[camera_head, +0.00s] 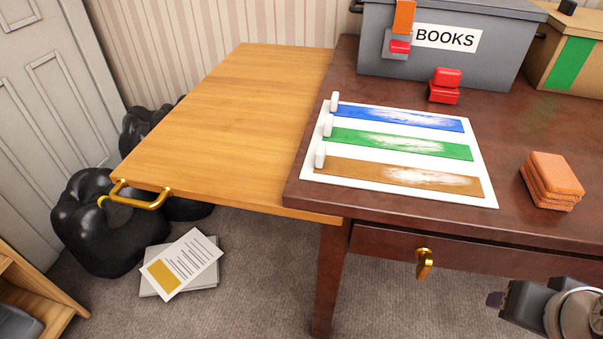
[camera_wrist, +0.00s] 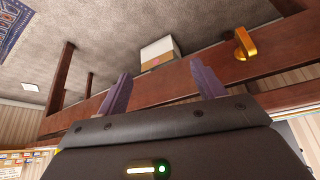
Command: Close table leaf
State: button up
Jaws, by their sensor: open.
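The table leaf (camera_head: 215,115) is a light wooden board sticking out flat from the left side of the dark brown table (camera_head: 515,235). A gold bar handle (camera_head: 145,198) is fixed at its front left corner. My gripper (camera_head: 495,300) is at the lower right in the head view, in front of the table and far to the right of the leaf handle. In the wrist view my gripper (camera_wrist: 160,76) has its two fingers spread with nothing between them. The leaf is not clearly recognisable in the wrist view.
A drawer with a gold pull (camera_head: 424,263) is in the table front; the pull also shows in the wrist view (camera_wrist: 244,43). Black bags (camera_head: 95,225) and papers (camera_head: 182,263) lie on the floor near the leaf. A colour-striped board (camera_head: 400,115) and a BOOKS bin (camera_head: 440,68) are on the table.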

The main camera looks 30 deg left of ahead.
aim_at(235, 141)
jog(key=u, duration=2.2)
